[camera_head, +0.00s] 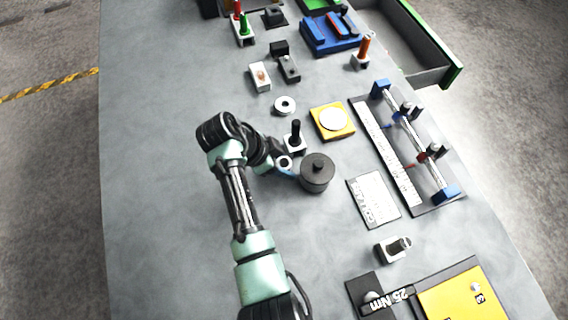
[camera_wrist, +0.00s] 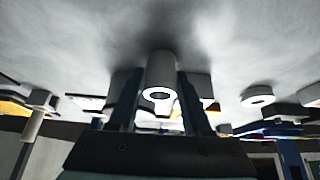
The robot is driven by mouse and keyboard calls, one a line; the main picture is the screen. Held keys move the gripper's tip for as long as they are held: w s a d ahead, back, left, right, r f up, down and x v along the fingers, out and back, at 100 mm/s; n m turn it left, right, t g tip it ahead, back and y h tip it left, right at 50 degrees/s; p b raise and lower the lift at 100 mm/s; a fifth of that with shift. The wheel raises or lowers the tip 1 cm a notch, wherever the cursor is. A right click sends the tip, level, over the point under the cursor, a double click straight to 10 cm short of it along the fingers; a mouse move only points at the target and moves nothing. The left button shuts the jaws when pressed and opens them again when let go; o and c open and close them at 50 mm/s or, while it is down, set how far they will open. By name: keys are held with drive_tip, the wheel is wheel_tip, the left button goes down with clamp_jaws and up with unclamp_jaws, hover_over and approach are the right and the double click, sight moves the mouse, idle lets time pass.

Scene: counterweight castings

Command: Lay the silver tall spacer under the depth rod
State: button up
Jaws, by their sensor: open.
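A silver tall spacer (camera_head: 284,162), a hollow upright cylinder, stands on the table near the middle of the head view. In the wrist view it shows (camera_wrist: 160,70) with its dark bore, between my two fingers. My gripper (camera_head: 281,168) is low at the spacer, fingers open, one on each side; I cannot tell whether either touches it. I cannot tell for sure which part is the depth rod; a measuring fixture with a long rail (camera_head: 412,140) between blue end blocks, carrying dark sliders, stands at the right.
A dark cylindrical casting (camera_head: 317,173) stands close right of my gripper, and a black post on a pale base (camera_head: 295,142) just behind. A flat silver ring (camera_head: 285,105) and a yellow scale (camera_head: 332,121) lie farther back. The table's left side is clear.

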clamp_jaws()
drive_tip(key=shift+r, duration=0.1)
